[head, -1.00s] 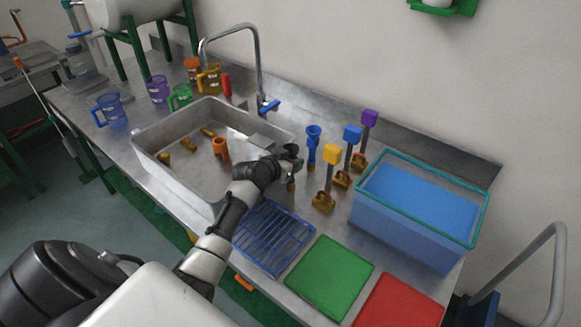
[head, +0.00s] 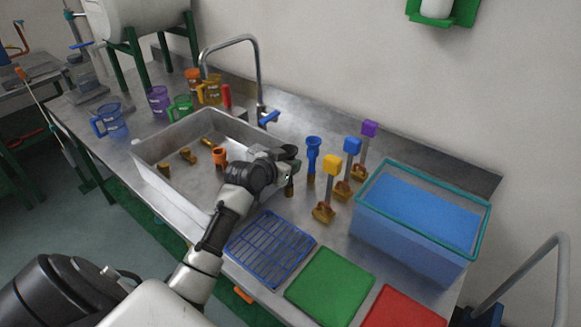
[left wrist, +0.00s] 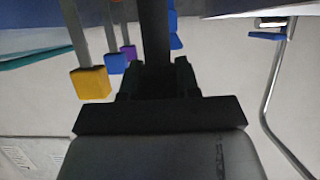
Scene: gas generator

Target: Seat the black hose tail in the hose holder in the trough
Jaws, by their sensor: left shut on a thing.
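My left gripper (head: 290,166) is over the right end of the grey trough (head: 160,140), near its right rim. In the left wrist view its jaws (left wrist: 156,80) are shut on a black upright piece (left wrist: 155,30), which looks like the black hose tail. In the head view a small dark end (head: 289,188) shows below the jaws. An orange tubular piece (head: 219,156) stands in the trough, left of the gripper, and may be the hose holder. My arm hides part of the trough's right side. My right gripper is out of view.
Several brass pieces (head: 187,156) lie in the trough. A blue funnel-topped piece (head: 312,155) and yellow-, blue- and purple-topped tools (head: 332,164) stand to the right. A tap (head: 256,80) arches behind. A blue rack (head: 268,247) and blue tub (head: 410,230) are nearby.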

